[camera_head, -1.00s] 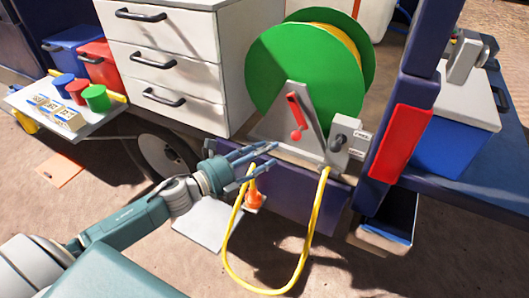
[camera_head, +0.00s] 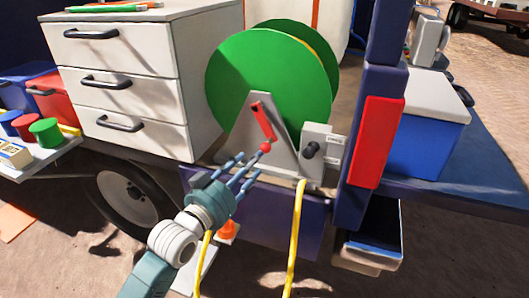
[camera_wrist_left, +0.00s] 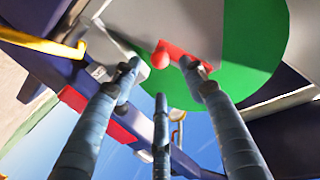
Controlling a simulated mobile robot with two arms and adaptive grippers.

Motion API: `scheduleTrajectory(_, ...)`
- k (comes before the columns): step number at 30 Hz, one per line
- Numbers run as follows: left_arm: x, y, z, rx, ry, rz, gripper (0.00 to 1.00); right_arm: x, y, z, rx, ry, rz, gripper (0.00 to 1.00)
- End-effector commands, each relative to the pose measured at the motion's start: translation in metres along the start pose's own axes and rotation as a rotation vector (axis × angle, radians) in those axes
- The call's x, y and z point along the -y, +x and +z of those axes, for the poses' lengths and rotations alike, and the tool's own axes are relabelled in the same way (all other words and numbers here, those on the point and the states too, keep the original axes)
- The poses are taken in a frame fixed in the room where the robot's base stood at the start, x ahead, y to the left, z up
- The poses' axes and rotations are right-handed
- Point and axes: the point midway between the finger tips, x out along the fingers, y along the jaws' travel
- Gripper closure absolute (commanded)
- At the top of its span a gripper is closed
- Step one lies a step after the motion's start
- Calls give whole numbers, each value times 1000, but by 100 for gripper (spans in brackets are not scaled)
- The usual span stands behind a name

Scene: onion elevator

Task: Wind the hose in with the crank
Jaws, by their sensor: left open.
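The green hose reel (camera_head: 270,75) stands on the vehicle bed, held by a grey triangular bracket (camera_head: 252,120). Its red crank (camera_head: 263,122) slants down to a round red knob (camera_head: 265,147). The yellow hose (camera_head: 296,235) hangs down below the reel in front of the bed. My left gripper (camera_head: 247,168) is open, its fingers pointing up towards the knob, just below and left of it. In the left wrist view the knob (camera_wrist_left: 160,60) shows beyond and between the fingers, and the red crank arm (camera_wrist_left: 188,58) is behind it. The fingers seem apart from it. My right gripper is not seen.
A grey box with a black knob (camera_head: 314,150) is right of the bracket. A white drawer cabinet (camera_head: 120,80) stands left of the reel. A blue post with a red panel (camera_head: 378,140) rises at right.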

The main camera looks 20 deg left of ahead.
Motion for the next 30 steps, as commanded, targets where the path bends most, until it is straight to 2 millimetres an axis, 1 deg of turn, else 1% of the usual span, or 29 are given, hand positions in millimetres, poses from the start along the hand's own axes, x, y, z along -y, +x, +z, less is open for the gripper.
scheduleTrajectory(1, 1, 11, -4, -3, 0, -1, 57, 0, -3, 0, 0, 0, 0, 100)
scheduleTrajectory(6, 1, 44, -3, -2, 2, -1, 57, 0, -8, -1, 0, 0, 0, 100)
scheduleTrajectory(9, 0, 61, -2, -1, 5, -1, 57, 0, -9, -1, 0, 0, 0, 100)
scheduleTrajectory(12, 1, 74, -2, -2, 5, -1, 57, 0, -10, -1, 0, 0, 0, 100)
scheduleTrajectory(15, 0, 81, -2, -2, 5, -1, 57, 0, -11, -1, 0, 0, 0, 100)
scheduleTrajectory(18, 0, 85, 0, -1, 6, 0, 57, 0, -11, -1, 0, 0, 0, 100)
scheduleTrajectory(25, 0, 85, 0, -1, 7, -1, 57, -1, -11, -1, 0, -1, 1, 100)
scheduleTrajectory(26, 0, 85, 0, -1, 7, -1, 59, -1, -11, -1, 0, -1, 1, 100)
scheduleTrajectory(27, 0, 85, 0, -1, 7, -1, 67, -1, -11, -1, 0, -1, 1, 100)
scheduleTrajectory(29, 0, 85, 0, -1, 7, -1, 79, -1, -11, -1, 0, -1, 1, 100)
scheduleTrajectory(30, 0, 85, 0, 0, 7, -1, 87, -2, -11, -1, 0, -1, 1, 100)
